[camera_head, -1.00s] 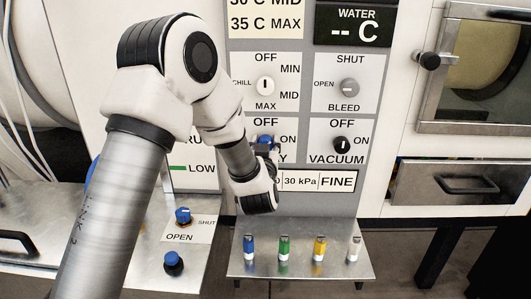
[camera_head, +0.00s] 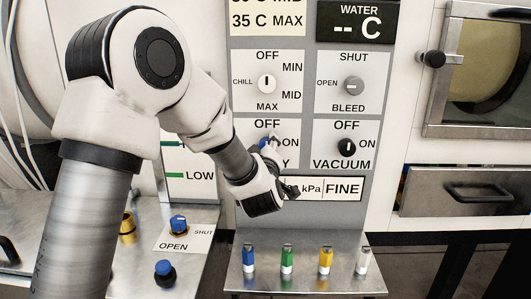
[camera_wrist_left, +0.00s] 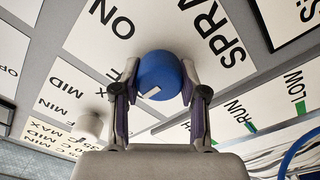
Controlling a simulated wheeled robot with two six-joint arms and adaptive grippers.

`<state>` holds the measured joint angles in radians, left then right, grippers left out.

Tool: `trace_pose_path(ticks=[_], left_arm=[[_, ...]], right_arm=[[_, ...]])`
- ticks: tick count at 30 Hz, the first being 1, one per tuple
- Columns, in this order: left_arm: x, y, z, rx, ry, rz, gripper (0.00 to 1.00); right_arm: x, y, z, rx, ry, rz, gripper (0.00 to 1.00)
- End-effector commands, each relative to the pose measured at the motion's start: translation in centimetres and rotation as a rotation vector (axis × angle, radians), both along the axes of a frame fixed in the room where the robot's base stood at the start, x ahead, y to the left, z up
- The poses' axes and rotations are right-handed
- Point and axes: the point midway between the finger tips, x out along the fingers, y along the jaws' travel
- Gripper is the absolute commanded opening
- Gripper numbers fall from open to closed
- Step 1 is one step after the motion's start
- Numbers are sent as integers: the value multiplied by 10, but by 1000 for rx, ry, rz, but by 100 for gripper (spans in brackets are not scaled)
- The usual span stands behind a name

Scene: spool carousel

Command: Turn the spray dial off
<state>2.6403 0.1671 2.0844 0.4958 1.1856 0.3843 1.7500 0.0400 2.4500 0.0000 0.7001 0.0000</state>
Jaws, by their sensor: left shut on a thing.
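The blue spray dial (camera_wrist_left: 158,72) sits on a white label plate with ON and part of SPRAY printed on it. A short white mark on its face points toward the lower left in the left wrist view. My left gripper (camera_wrist_left: 160,86) is shut on the dial, one finger on each side. In the head view, the dial (camera_head: 264,144) is partly hidden by my left gripper (camera_head: 269,146), whose wrist also covers most of the word SPRAY. My right gripper is not in view.
The black vacuum dial (camera_head: 346,148) is just right of the spray dial. The white chill dial (camera_head: 266,84) and grey bleed dial (camera_head: 353,86) are above. Below, a metal shelf (camera_head: 300,284) holds several coloured vials. A blue knob (camera_head: 178,223) stands on the left ledge.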

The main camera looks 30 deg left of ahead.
Motion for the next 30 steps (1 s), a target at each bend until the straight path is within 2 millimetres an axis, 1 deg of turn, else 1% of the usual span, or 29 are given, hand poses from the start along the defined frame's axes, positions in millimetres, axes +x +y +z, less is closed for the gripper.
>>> trace_pose_path(ticks=[5, 17, 18, 19, 28, 30], left_arm=[[1, 0, 3, -22, -23, -1, 8], [1, 0, 3, -27, -25, -2, 8], [1, 0, 3, -27, -24, -1, 57], [1, 0, 3, -27, -24, -1, 67], [0, 0, 1, -27, -19, -1, 68], [-3, -2, 1, -27, -18, -1, 68]], right_arm=[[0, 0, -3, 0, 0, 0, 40], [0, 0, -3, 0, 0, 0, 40], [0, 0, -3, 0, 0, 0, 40], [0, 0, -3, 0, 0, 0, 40], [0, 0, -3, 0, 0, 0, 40], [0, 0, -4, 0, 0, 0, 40]])
